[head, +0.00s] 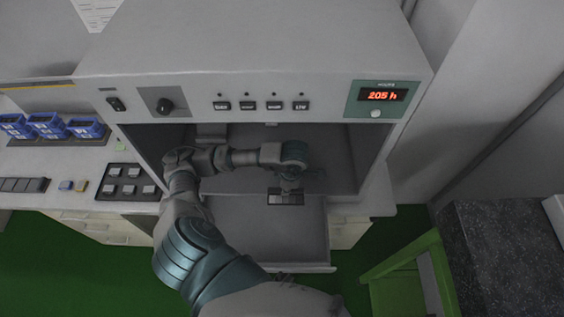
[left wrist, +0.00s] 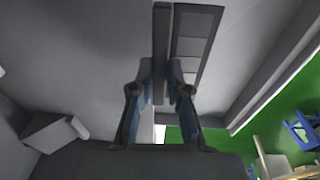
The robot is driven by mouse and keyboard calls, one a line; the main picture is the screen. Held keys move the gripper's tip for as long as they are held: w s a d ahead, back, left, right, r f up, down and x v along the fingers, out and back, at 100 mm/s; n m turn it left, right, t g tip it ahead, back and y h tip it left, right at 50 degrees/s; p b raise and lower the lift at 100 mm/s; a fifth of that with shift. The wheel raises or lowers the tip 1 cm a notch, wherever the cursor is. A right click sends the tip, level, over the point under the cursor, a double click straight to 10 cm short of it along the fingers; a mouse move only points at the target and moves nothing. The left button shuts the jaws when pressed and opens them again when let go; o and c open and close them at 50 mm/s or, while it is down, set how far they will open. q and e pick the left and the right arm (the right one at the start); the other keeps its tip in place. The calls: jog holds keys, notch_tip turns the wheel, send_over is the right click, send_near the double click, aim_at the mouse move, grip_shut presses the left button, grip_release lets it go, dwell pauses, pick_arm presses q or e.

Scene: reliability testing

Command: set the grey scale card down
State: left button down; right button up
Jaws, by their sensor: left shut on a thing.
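The grey scale card (head: 286,198) is a small dark piece below my left gripper (head: 290,184), over the pale floor or tray of the open cabinet (head: 265,225). In the left wrist view, my left gripper (left wrist: 160,88) is shut on a narrow grey upright strip, apparently part of the card. The card's face (left wrist: 196,42) shows beside it, with grey patches in a dark frame. I cannot tell whether the card touches the surface below. My right gripper is in neither view.
The cabinet front (head: 260,70) has switches, a knob and a red display (head: 382,96) reading 205 h. Its side walls and top edge surround my arm. Blue containers (head: 48,124) and a button panel (head: 128,182) lie left. A green stool-like frame (head: 405,270) stands right.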

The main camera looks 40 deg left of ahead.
pick_arm(q)
jog(key=w+a, duration=0.2)
jog(key=w+a+f, duration=0.1)
jog(key=w+a, duration=0.1)
jog(key=a, duration=0.1)
jog(key=w+a, duration=0.2)
jog(key=a, duration=0.1)
jog(key=shift+w+f, duration=0.15)
jog(key=shift+w, duration=0.05)
jog(key=f, duration=0.1)
jog(key=d+f, duration=0.1)
jog(key=f, duration=0.1)
jog(key=shift+p, duration=0.4)
jog(key=shift+d, duration=0.1)
jog(key=c, duration=1.1)
grip_release()
jog(key=shift+a+f, duration=0.15)
jog(key=shift+a, duration=0.15)
jog(key=shift+c, duration=0.2)
jog(key=shift+a, duration=0.25)
jog(key=shift+d, duration=0.15)
notch_tip(320, 180, up, 8)
jog(key=shift+d+f, duration=0.25)
jog(key=shift+d, duration=0.2)
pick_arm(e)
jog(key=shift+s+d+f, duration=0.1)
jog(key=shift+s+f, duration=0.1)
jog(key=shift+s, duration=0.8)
